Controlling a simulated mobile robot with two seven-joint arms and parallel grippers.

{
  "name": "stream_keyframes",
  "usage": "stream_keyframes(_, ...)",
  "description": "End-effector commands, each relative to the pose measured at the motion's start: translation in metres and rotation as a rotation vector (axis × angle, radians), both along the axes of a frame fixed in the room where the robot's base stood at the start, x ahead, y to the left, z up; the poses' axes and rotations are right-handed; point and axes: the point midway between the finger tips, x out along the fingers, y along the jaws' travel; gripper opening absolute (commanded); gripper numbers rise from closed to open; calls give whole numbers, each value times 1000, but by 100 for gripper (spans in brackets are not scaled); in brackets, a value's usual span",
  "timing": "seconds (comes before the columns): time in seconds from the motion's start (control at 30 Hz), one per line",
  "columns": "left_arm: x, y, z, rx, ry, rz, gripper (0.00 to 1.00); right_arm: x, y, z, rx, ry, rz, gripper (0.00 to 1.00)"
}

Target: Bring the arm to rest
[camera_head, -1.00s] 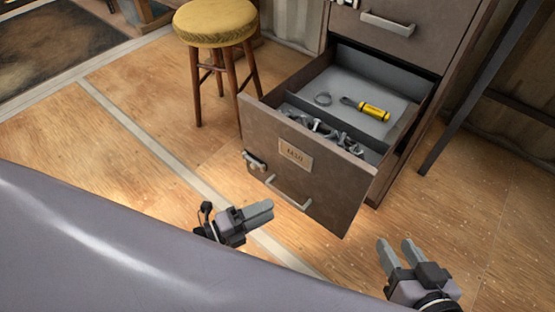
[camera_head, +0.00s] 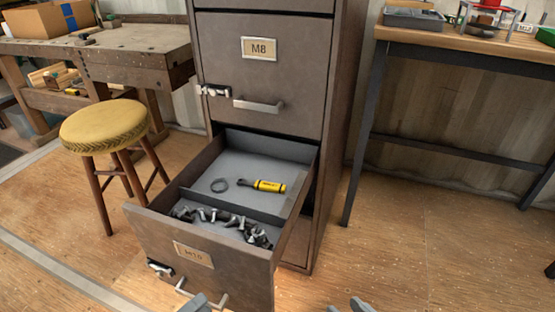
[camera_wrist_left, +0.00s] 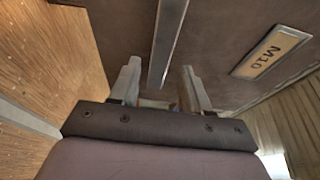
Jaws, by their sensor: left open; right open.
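My left gripper (camera_head: 207,303) shows only its fingertips at the bottom edge of the head view, just in front of the open drawer's handle. In the left wrist view my left gripper (camera_wrist_left: 160,85) is open, its two fingers apart with the drawer handle (camera_wrist_left: 168,40) seen between and beyond them. I cannot tell whether they touch it. My right gripper (camera_head: 348,305) shows only its fingertips at the bottom edge, right of the drawer, open and empty. The pulled-out drawer (camera_head: 225,264) is labelled M10.
The grey cabinet (camera_head: 262,85) stands behind. A yellow stool (camera_head: 104,124) is at left, a workbench (camera_head: 135,45) behind it. A table (camera_head: 470,40) is at right; the floor at lower right is mostly clear.

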Motion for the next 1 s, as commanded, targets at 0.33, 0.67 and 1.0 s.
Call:
stream_keyframes(0.33, 12, 35, 37, -246, 272, 329, 47, 0, 0, 4, 0, 0, 0, 43)
stream_keyframes(0.67, -16, -12, 80, -859, 754, 507, 47, 0, 0, 1, 1, 0, 0, 43)
stream_keyframes(1.0, -59, -49, 134, -1303, 1181, 601, 47, -1, -2, 11, -4, 4, -5, 43)
